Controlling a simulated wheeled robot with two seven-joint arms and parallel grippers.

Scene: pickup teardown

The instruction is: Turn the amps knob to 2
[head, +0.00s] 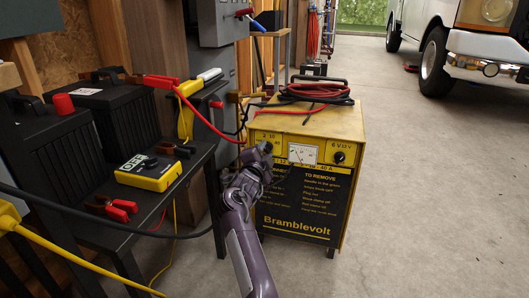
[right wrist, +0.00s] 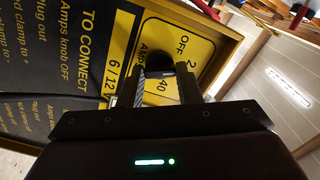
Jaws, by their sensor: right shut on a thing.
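The yellow charger (head: 352,125) marked Bramblevolt stands on the floor, its front panel facing me. My right gripper (head: 264,150) is at the left side of that panel and covers the amps knob in the head view. In the right wrist view the black amps knob (right wrist: 156,57) sits between the two fingers of my right gripper (right wrist: 163,80), which is shut on it. OFF, 2 and 40 are readable around the knob. I cannot tell which mark it points to. A second knob (head: 338,157) under "6 V 12" is free. My left gripper is not in view.
A white meter (head: 303,154) is right of my gripper on the panel. Red and black cables (head: 312,92) lie on the charger.

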